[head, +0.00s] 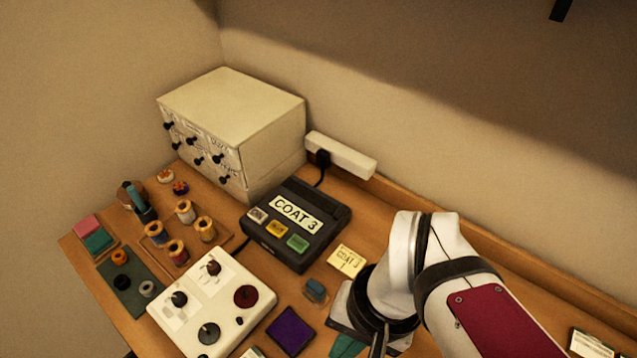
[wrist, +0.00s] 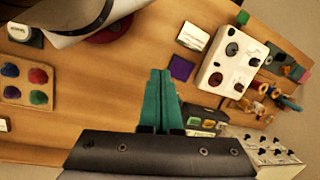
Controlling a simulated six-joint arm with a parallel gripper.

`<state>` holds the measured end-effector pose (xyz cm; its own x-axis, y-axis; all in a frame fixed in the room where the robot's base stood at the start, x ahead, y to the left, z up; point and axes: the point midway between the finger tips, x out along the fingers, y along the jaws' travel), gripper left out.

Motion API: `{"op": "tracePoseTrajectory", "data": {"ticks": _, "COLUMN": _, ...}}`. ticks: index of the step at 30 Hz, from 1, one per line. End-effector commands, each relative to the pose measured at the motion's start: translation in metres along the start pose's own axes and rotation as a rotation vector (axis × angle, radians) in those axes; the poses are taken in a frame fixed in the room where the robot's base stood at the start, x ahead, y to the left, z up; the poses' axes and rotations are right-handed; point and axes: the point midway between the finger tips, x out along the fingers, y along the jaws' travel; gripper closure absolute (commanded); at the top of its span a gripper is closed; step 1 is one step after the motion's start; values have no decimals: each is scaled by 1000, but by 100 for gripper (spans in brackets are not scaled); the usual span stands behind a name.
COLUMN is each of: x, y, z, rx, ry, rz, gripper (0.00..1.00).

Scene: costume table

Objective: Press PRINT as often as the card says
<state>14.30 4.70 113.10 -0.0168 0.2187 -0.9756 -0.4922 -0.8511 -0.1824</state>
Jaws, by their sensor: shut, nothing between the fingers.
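A black label maker (head: 321,228) stands in front of the drawers, its display reading "COAT 3". Below the display are a pale button (head: 257,215), an orange button (head: 277,229) and a green button (head: 298,243); their small labels are hard to read. A yellow card (head: 347,261) lies right of it, showing "COAT 3" and a small mark below that I cannot read surely. My gripper (head: 347,345) is low at the front right, away from the buttons. Its teal fingers (wrist: 160,73) are together and empty in the wrist view, partly hiding the label maker (wrist: 210,113).
A white box with knobs (head: 212,305) stands front left of the label maker, with a purple pad (head: 290,331) beside it. A small blue-topped block (head: 316,291) lies near the card. Thread spools (head: 184,211) and a cream drawer cabinet (head: 232,120) stand behind left.

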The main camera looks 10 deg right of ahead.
Motion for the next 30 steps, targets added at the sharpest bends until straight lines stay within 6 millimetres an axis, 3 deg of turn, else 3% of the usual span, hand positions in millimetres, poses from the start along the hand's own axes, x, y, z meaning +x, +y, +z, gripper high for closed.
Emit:
{"op": "tracePoseTrajectory", "data": {"ticks": 5, "x": 4, "y": -65, "z": -41, "rx": 152, "ry": -83, "rz": -208, "gripper": 100}}
{"op": "tracePoseTrajectory", "data": {"ticks": 9, "x": 10, "y": -111, "z": -93, "rx": 325, "ry": -115, "rz": -380, "gripper": 100}}
{"op": "tracePoseTrajectory", "data": {"ticks": 12, "x": 19, "y": -134, "z": -135, "rx": 462, "ry": -123, "rz": -481, "gripper": 100}}
{"op": "tracePoseTrajectory", "data": {"ticks": 18, "x": 40, "y": -151, "z": -202, "rx": 686, "ry": -112, "rz": -606, "gripper": 100}}
{"op": "tracePoseTrajectory", "data": {"ticks": 21, "x": 46, "y": -153, "z": -220, "rx": 746, "ry": -105, "rz": -634, "gripper": 100}}
{"op": "tracePoseTrajectory", "data": {"ticks": 30, "x": 48, "y": -153, "z": -228, "rx": 774, "ry": -101, "rz": -646, "gripper": 100}}
